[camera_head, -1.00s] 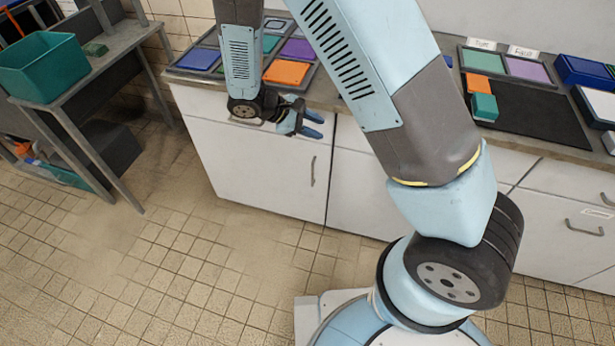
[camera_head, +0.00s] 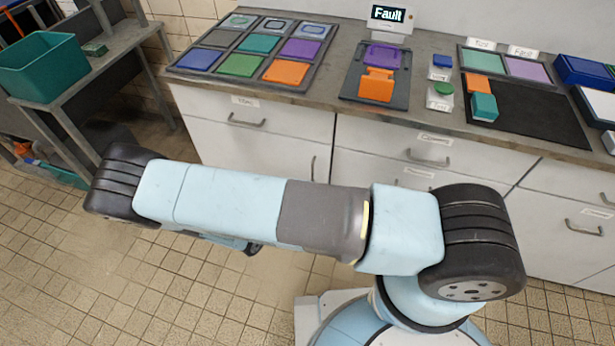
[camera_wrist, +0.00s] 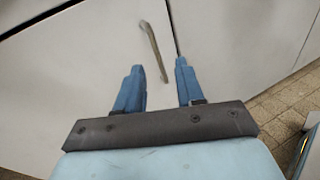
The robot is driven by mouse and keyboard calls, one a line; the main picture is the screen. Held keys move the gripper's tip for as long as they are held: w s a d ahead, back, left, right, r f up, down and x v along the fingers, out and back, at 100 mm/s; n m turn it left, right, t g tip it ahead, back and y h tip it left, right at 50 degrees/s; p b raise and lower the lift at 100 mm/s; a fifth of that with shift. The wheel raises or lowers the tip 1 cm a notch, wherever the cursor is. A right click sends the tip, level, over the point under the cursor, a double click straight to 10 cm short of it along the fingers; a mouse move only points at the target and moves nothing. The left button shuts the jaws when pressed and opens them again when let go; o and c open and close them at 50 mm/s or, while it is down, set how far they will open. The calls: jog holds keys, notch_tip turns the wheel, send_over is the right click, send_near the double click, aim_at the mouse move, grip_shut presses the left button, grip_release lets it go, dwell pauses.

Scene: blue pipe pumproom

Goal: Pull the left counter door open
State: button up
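The left counter door (camera_head: 250,165) is a white panel below the left drawer and appears closed in the head view. Its vertical metal handle (camera_head: 313,168) is near the door's right edge. My arm hides the door's lower part. In the wrist view, the handle (camera_wrist: 153,52) shows tilted on the white door (camera_wrist: 80,60), just left of a dark seam. The handle appears ahead of the gap; I cannot tell how far. My gripper is hidden in the head view.
The left drawer (camera_head: 247,117) above the door has a horizontal handle. Colored panels (camera_head: 240,65) and a Fault display (camera_head: 388,14) stand on the counter. A grey table (camera_head: 110,40) with a green bin (camera_head: 42,68) is at left.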

notch_tip(320, 180, down, 4)
jog(key=n+t+y, duration=0.2)
jog(key=n, duration=0.1)
jog(key=x, duration=1.3)
jog(key=shift+s+d, duration=0.2)
jog(key=shift+d, duration=0.1)
jog(key=shift+r, duration=0.1)
jog(key=shift+c, duration=0.3)
grip_shut()
jog(key=shift+a, duration=0.1)
